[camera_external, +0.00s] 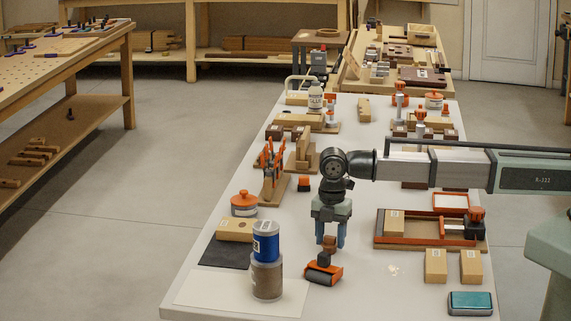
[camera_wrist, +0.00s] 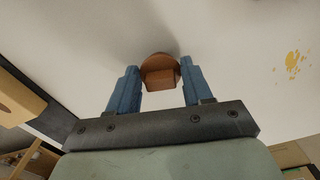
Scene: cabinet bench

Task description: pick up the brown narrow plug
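The brown narrow plug (camera_wrist: 161,76) is between my gripper's blue fingertips in the wrist view. It has a small block-like part in front of a wider round part. In the external view the plug (camera_external: 329,243) shows at the lower ends of the fingers. My gripper (camera_external: 331,240) points straight down over the white bench. Its fingers (camera_wrist: 160,82) stand partly apart, one on each side of the plug, and appear to touch it. The plug's underside and its height over the bench are hard to tell.
An orange-and-black roller tool (camera_external: 323,273) lies just in front of my gripper. A blue can (camera_external: 266,241) stacked on a brown can (camera_external: 266,278) stands at left front. An orange-edged wooden tray (camera_external: 405,242) and wooden blocks (camera_external: 436,266) are at right. Fixtures crowd the bench behind.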

